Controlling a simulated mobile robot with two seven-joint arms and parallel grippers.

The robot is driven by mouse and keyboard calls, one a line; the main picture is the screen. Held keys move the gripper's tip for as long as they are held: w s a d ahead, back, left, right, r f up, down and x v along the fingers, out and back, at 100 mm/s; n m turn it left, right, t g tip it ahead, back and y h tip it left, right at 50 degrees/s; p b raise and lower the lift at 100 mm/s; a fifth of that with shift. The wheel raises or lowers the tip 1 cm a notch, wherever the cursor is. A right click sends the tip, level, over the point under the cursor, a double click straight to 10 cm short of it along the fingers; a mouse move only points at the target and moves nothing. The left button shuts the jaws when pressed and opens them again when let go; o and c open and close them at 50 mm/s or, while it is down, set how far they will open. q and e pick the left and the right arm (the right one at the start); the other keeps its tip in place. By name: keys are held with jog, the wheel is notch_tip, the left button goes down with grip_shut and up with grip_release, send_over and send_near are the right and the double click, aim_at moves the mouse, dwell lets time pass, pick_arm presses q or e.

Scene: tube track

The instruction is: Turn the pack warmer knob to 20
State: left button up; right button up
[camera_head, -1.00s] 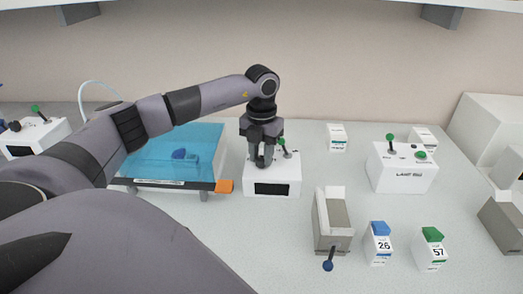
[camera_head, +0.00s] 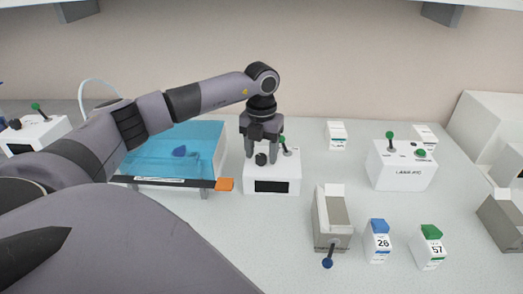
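A white box (camera_head: 287,186) with a dark front display, a black knob and a green-tipped lever stands near the middle; I take it for the pack warmer, though no label is legible. Its black knob (camera_head: 261,159) shows on top, at the left. My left gripper (camera_head: 262,154) points down over the box, its fingers spread apart on either side of the knob and empty. Whether a finger touches the knob or the lever behind it cannot be told. No number on the knob or display is readable. My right gripper is not in view.
A blue-lidded case (camera_head: 150,155) with an orange end piece (camera_head: 224,184) stands just left of the box.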

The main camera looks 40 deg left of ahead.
aim_at(261, 156)
pick_arm(q)
notch_tip(261, 156, up, 7)
jog(key=shift+r, duration=0.1)
dwell(0.4)
dwell(0.5)
